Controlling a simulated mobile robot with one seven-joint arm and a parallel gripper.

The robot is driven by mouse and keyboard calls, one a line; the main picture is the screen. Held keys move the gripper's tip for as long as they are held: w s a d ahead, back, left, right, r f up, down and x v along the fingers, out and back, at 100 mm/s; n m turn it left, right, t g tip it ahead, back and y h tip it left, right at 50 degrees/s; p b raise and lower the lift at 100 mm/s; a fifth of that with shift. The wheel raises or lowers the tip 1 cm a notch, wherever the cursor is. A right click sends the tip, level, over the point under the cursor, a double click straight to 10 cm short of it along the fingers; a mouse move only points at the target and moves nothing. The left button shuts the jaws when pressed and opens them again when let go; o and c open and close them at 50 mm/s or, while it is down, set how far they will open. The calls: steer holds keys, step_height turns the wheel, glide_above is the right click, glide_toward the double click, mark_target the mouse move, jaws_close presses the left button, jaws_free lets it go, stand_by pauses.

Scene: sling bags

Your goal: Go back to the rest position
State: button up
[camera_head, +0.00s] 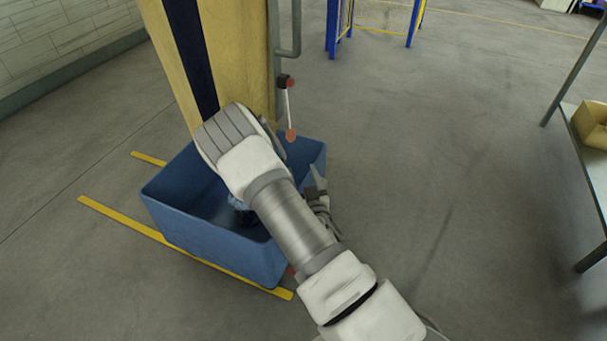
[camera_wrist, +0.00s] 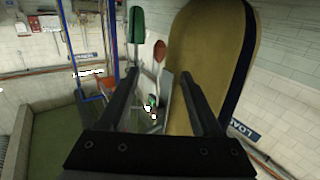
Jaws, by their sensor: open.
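My gripper (camera_wrist: 160,75) shows in the wrist view as two dark fingers, spread apart with nothing held between them. In the head view my arm reaches up and left over a blue bin, and my wrist hides the fingers. A yellow padded column with a dark stripe (camera_head: 235,60) stands just beyond my wrist; it also fills the right of the wrist view (camera_wrist: 210,60). I cannot make out a sling bag in either view.
The blue bin (camera_head: 215,242) stands below my arm, partly hidden, inside yellow floor lines. A rod with reddish ends (camera_head: 289,110) is beside the column. A table (camera_head: 590,150) with a tan box (camera_head: 592,125) is at right. Open floor lies between.

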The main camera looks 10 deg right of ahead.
steer(key=shift+s, duration=0.6)
